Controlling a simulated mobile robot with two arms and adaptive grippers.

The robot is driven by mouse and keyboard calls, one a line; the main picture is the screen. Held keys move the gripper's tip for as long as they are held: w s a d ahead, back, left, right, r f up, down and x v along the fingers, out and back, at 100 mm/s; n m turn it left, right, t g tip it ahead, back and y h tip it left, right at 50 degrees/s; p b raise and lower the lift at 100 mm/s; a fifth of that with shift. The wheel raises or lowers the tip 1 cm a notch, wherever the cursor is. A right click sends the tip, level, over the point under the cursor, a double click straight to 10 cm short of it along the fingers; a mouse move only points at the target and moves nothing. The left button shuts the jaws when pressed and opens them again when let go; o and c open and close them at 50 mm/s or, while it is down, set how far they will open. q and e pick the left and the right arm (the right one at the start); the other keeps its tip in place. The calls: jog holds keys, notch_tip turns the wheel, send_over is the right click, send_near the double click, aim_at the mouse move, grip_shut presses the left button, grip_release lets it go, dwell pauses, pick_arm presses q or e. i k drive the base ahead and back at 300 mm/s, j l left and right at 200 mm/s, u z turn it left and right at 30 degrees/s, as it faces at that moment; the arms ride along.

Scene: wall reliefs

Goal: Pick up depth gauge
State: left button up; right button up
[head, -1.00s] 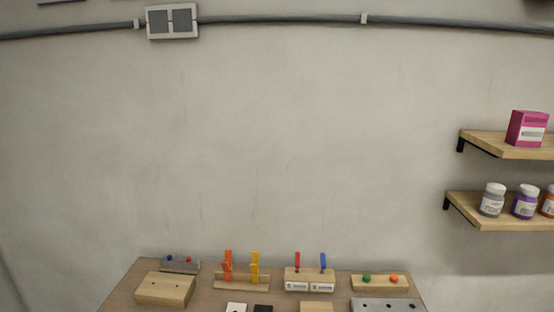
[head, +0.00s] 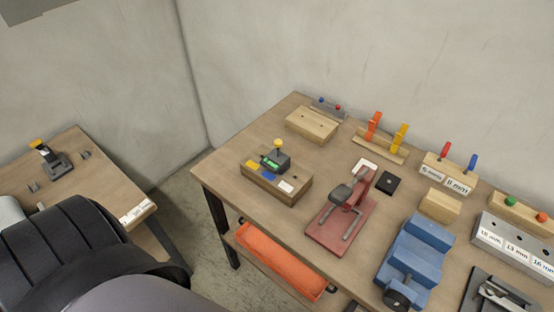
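A small dark device (head: 273,160) with a green display and a yellow knob sits on a wooden block (head: 272,182) at the left of the main workbench (head: 250,135). A second dark device (head: 54,160) with a yellow top stands on the left table (head: 100,185). I cannot tell for sure which of the two is the depth gauge. Neither gripper shows in the head view. A large black ribbed part and a grey rounded part, probably mine, fill the lower left and hide part of the left table.
On the workbench stand a red stand (head: 343,218), a blue vise (head: 415,256), a black square (head: 388,182), wooden blocks and a metal block (head: 515,245). A caliper (head: 500,298) lies bottom right. An orange tray (head: 280,262) is below. A floor gap separates the tables.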

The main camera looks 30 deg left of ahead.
aim_at(279, 164)
jog(key=k+j+z, duration=0.6)
jog(key=k+j, duration=0.25)
jog(key=k, duration=0.05)
